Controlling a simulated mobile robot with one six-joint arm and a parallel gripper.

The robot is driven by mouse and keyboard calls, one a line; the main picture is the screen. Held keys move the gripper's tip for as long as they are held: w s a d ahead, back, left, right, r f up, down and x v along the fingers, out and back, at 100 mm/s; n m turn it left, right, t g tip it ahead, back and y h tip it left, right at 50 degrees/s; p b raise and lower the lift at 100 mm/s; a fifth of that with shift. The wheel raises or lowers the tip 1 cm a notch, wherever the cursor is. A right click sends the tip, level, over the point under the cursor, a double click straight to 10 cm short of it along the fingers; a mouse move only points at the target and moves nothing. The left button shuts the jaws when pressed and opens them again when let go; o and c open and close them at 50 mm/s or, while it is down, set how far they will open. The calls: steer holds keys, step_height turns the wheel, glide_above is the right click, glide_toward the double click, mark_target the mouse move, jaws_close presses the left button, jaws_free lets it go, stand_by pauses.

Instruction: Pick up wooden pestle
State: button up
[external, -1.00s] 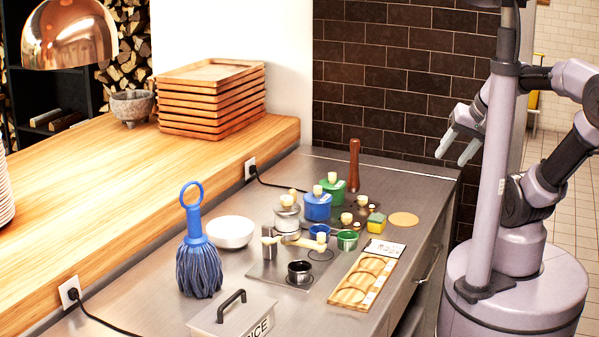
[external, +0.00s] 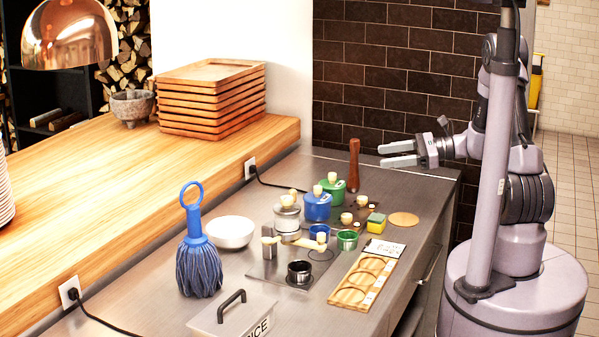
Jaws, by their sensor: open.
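The wooden pestle (external: 354,165) is a dark brown rod. My gripper (external: 381,155) is open and empty. It points left, with its fingers close to level, and shows just right of the pestle, at about the height of its upper part. A gap shows between the fingertips and the pestle.
A green canister (external: 333,190) and a blue canister (external: 317,206) stand in front of the pestle. A yellow-green sponge (external: 376,222) and a round tan disc (external: 403,219) lie to the right. The dark tiled wall (external: 395,75) is behind. The counter's back right is clear.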

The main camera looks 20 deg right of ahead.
mark_target(354, 166)
steer(key=w+d+f+m+t+h, duration=0.1)
steer(key=w+d+f+m+t, duration=0.2)
steer(key=w+d+f+m+t+h, duration=0.1)
steer(key=w+d+f+m+t, duration=0.2)
steer(key=w+d+f+m, duration=0.1)
steer(key=shift+d+f+t, duration=0.15)
steer(key=shift+d+t, duration=0.1)
steer(key=shift+t, duration=0.05)
steer(key=b+x, duration=0.4)
steer(key=x, duration=1.3)
steer(key=shift+w+f, duration=0.1)
steer(key=shift+w, duration=0.05)
jaws_close()
